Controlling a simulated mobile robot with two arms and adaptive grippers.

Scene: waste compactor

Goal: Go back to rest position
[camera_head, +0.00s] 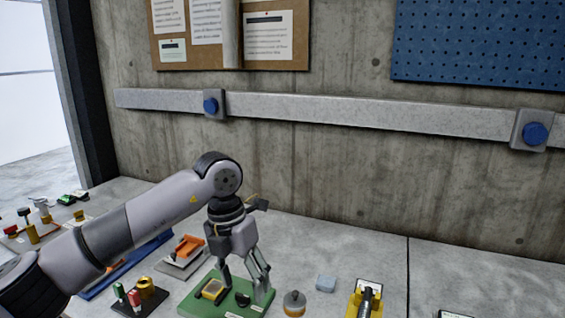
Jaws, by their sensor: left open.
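My left arm comes in from the left, and its gripper (246,288) points down over a green board (196,302) on the grey table. The gripper is open, with its two fingers apart. A small yellow item (213,290) and a dark item lie on the green board, close to the fingers. I cannot tell whether the fingertips touch the board. Nothing shows between the fingers as held. My right gripper is not in this view.
The table (330,245) is bounded by a concrete wall. Left are an orange item (188,246) and a dark tray (139,302).

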